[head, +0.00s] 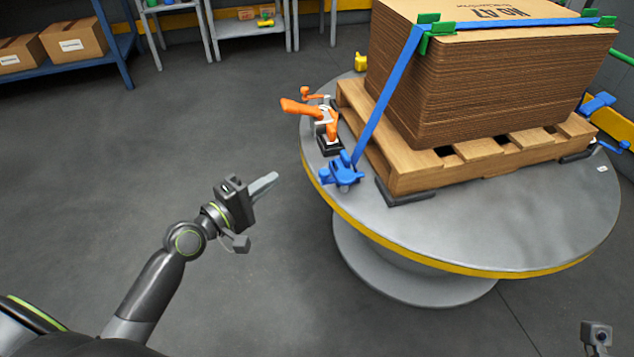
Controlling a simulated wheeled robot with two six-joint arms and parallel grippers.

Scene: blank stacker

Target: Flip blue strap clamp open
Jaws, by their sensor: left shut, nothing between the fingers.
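A blue strap clamp (342,171) sits near the left edge of the round turntable (440,235). A blue strap (384,103) runs from it up over a stack of cardboard blanks (480,90) on a wooden pallet (420,174). Another blue clamp (597,104) shows at the right of the pallet. My left gripper (272,180) is shut and empty, left of the near clamp and apart from it, over the floor. Part of my right arm's end (595,335) shows at the bottom right corner; its fingers are not visible.
An orange toggle clamp (322,118) stands on the turntable just behind the blue clamp. Green corner protectors (438,38) hold the strap at the stack's top edges. Shelves with boxes (75,42) stand at the back left. The floor left of the turntable is clear.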

